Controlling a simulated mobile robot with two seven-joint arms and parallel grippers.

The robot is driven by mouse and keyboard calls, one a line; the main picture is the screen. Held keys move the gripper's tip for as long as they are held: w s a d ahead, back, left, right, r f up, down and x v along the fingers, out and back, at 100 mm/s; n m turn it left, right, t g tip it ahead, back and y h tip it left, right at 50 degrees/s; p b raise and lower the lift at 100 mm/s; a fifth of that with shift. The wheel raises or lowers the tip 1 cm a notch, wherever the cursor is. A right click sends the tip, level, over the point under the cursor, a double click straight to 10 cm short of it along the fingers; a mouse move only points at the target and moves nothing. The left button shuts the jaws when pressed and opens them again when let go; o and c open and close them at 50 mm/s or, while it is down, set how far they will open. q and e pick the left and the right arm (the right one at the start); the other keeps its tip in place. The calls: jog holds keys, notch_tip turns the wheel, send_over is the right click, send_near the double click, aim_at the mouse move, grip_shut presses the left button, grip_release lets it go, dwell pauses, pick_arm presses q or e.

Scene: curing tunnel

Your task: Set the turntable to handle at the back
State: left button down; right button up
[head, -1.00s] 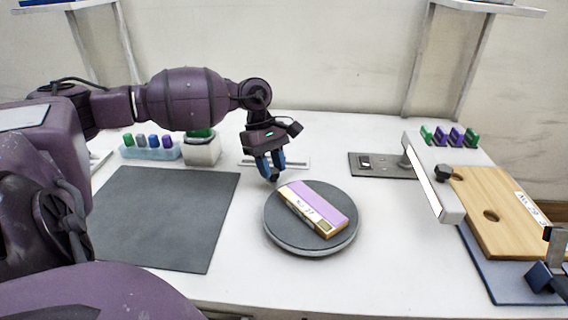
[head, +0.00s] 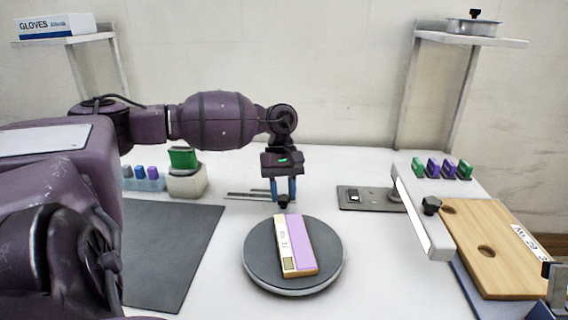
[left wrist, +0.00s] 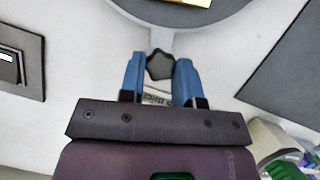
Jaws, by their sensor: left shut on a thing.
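The turntable (head: 255,265) is a dark grey round disc on the white bench. A cream and purple block (head: 300,245) with a label lies on it, its long side running nearly front to back. The turntable's handle, a dark knob (head: 283,204), is at the back edge of the disc. My left gripper (head: 284,197) reaches down behind the disc with its blue fingers shut on the knob. In the left wrist view the lobed knob (left wrist: 160,65) sits between the fingertips, on a grey arm from the disc. My right gripper is not recognisable in these views.
A dark mat (head: 170,260) lies left of the turntable. A wooden board (head: 495,255) with holes and a white bar (head: 422,222) stand to the right. A grey plate (head: 368,199) lies behind right. A pale block with a green piece (head: 186,170) stands behind left.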

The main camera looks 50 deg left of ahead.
pick_arm(q)
jog(key=shift+w+d+f+m+g+b, duration=0.3)
jog(key=shift+w+d+m+b, duration=0.15)
jog(key=shift+w+m+b, duration=0.3)
jog(key=shift+w+d+r+m+y+b, duration=0.25)
jog(key=shift+w+d+m+y+b, duration=0.15)
jog(key=shift+w+d+m+b, duration=0.2)
jog(key=c, duration=0.8)
grip_release()
jog(key=shift+a+r, duration=0.1)
jog(key=v, duration=1)
jog(key=shift+w+a+r, duration=0.1)
jog(key=shift+w+r, duration=0.1)
jog(key=shift+r, duration=0.1)
